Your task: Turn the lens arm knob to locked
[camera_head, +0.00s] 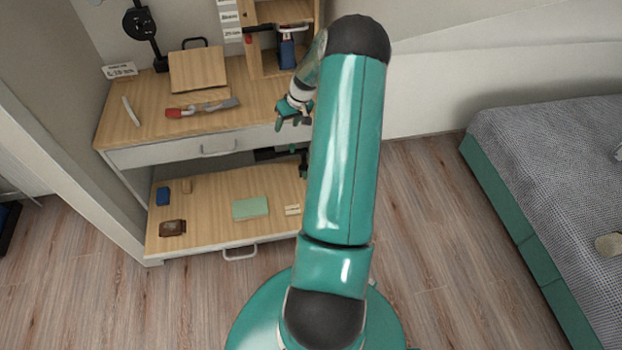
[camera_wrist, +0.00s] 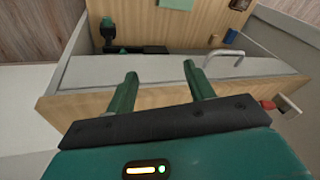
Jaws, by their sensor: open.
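A black jointed arm with a round head (camera_head: 139,24) stands at the back left of the desk in the head view. It looks like the lens arm. I cannot make out its knob or how it is set. My gripper (camera_head: 293,120) is in front of the desk's right part, well to the right of that arm and lower. In the wrist view my gripper (camera_wrist: 160,69) has its two green fingers apart with nothing between them. The black arm does not show clearly in the wrist view.
The desk top (camera_head: 150,100) bears a wooden stand (camera_head: 198,68) and a red-handled tool (camera_head: 175,112). A shelf unit (camera_head: 262,50) rises behind my gripper. Below, a pulled-out tray (camera_head: 210,225) holds small items, including a green pad (camera_head: 250,208). A bed (camera_head: 545,150) stands right.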

